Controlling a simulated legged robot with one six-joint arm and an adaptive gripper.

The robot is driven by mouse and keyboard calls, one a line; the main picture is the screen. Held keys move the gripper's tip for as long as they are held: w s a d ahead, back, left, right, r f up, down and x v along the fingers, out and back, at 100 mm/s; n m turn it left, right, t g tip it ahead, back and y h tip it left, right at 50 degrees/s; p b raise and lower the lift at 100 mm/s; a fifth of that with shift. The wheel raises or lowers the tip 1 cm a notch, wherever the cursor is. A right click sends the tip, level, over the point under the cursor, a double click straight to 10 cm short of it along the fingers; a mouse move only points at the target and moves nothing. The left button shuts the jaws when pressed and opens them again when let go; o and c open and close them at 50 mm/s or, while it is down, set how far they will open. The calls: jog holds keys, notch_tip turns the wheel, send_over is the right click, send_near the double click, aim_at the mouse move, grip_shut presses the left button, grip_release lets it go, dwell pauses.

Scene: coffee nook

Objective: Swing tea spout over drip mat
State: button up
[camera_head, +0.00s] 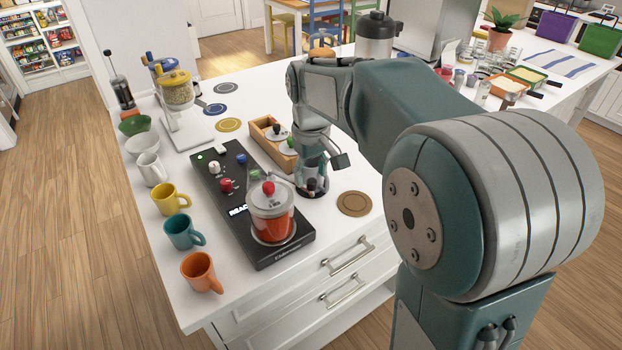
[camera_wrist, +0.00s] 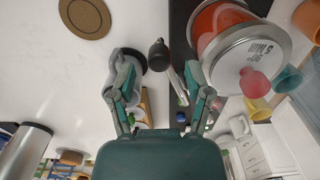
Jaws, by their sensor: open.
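My gripper (camera_head: 312,184) points down at the white counter, right of the black tea machine (camera_head: 228,192). In the wrist view its fingers (camera_wrist: 162,88) are apart. A dark rounded knob on a grey stem (camera_wrist: 158,54) shows between them, possibly the spout; I cannot tell whether they touch it. A round grey-and-black piece (camera_wrist: 130,62) is partly hidden by the left finger. A glass jar of red tea (camera_head: 272,222) with a red lid knob stands on the machine's near end. A round brown mat (camera_head: 354,203) lies bare, right of my gripper; the wrist view shows it upper left (camera_wrist: 84,18).
A wooden box (camera_head: 270,143) stands just behind my gripper. Orange (camera_head: 200,270), teal (camera_head: 183,232) and yellow (camera_head: 170,199) mugs line the left edge. Several other round mats, including a yellow one (camera_head: 228,125), lie farther back. The counter around the brown mat is clear.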

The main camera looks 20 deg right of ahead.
jog(key=shift+f, duration=1)
grip_shut()
jog(key=shift+d, duration=0.15)
jog(key=w+d+n, duration=0.3)
jog(key=w+n, duration=0.9)
jog(key=n, duration=0.2)
jog(key=shift+w+d, duration=0.3)
grip_release()
jog(key=shift+w, duration=0.1)
